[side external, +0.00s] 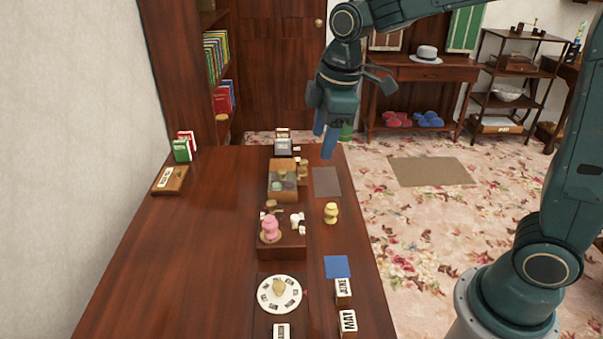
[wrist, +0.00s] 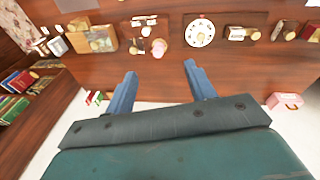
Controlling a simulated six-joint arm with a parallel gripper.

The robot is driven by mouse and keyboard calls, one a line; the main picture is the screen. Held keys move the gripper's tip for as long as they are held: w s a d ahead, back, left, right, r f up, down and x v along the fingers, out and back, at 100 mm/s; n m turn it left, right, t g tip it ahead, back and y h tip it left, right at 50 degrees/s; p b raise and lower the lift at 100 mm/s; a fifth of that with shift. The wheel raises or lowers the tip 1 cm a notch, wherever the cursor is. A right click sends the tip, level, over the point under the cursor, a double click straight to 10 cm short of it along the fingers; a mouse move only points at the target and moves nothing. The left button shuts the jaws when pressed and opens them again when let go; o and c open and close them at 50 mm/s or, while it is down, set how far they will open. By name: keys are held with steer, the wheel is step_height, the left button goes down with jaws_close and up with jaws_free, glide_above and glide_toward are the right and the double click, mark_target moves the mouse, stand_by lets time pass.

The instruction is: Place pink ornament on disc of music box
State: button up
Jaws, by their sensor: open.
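The pink ornament (side external: 270,229) stands upright on the left part of a brown wooden box (side external: 283,251), which looks like the music box. A pale round rim shows under the ornament, perhaps the disc. Small white pieces (side external: 298,222) sit to its right on the box. In the wrist view the ornament (wrist: 159,48) is small, at the upper middle. My gripper (side external: 325,138) is open and empty, raised over the far right end of the table, well away from the ornament. Its two blue fingers (wrist: 161,71) are spread apart in the wrist view.
On the table (side external: 190,260), a yellow ornament (side external: 331,213) stands right of the box. A white picture dial (side external: 279,293) lies in front, with lettered blocks (side external: 347,322) nearby. An open wooden box (side external: 283,192) is behind. The table's left part is mostly clear.

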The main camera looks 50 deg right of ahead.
steer(key=s+d+r+m+t, duration=0.1)
steer(key=s+m, duration=0.4)
steer(key=s, duration=0.5)
steer(key=s+d+r+m+t, duration=0.1)
steer(key=s+m, duration=0.4)
steer(key=s, duration=0.6)
steer(key=shift+d+r+m+t, duration=0.3)
steer(key=shift+d+t, duration=0.3)
steer(key=shift+d, duration=0.4)
steer(key=shift+w, duration=0.1)
